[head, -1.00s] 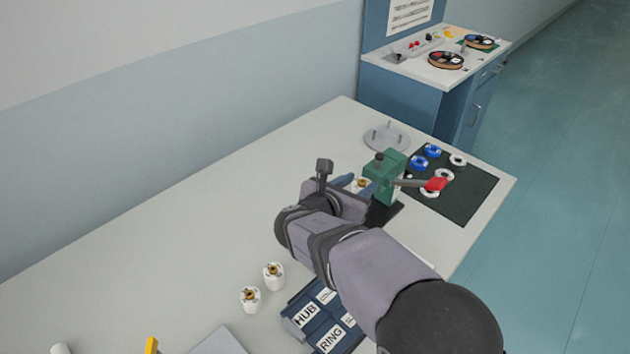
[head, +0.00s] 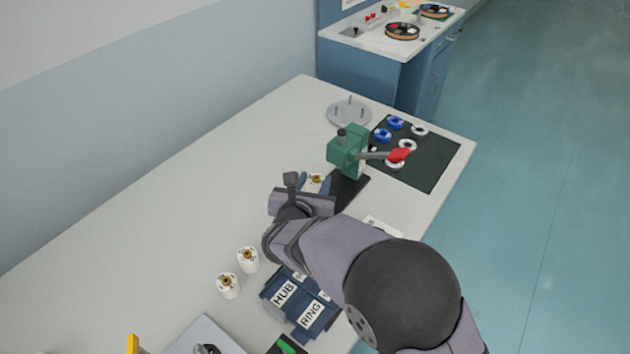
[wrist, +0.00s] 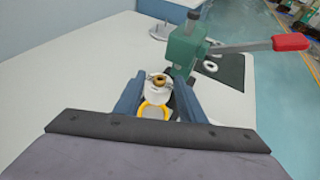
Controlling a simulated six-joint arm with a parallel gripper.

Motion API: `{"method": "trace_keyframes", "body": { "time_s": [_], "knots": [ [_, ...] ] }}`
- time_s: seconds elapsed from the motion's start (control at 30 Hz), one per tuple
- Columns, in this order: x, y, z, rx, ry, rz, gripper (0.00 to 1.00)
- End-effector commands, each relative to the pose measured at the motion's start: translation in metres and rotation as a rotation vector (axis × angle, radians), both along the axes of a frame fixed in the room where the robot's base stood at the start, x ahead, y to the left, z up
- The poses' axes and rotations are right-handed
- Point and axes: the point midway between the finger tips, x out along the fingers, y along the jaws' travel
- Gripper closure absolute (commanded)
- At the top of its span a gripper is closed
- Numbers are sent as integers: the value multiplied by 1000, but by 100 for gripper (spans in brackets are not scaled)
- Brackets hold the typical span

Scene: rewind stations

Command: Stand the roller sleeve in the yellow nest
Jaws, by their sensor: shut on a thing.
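The roller sleeve (wrist: 155,89), white with a brass core, is between the two blue fingers of my gripper (wrist: 155,96) in the wrist view. My gripper is shut on it, and the sleeve looks about upright. In the head view the sleeve's top (head: 317,179) shows between the fingers, beside the green press. The yellow nest (wrist: 153,117) shows as a curved yellow rim just below the sleeve in the wrist view. I cannot tell whether the sleeve touches it. The sleeve's lower end is hidden.
The green press (head: 346,148) with its red-tipped lever (head: 398,154) stands close by my gripper. Two white sleeves (head: 248,262) stand near the blue HUB and RING bins (head: 300,302). A dark mat (head: 428,165) with blue and white rings lies beyond. The table's left side is clear.

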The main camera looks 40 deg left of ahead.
Motion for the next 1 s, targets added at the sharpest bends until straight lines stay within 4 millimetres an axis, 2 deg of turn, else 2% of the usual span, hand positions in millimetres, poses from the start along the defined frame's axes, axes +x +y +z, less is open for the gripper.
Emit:
{"method": "trace_keyframes", "body": {
  "time_s": [0.3,1.0],
  "knots": [
    [0,0,-1,2,1,0,86],
    [0,0,-50,0,1,0,86]
  ]
}}
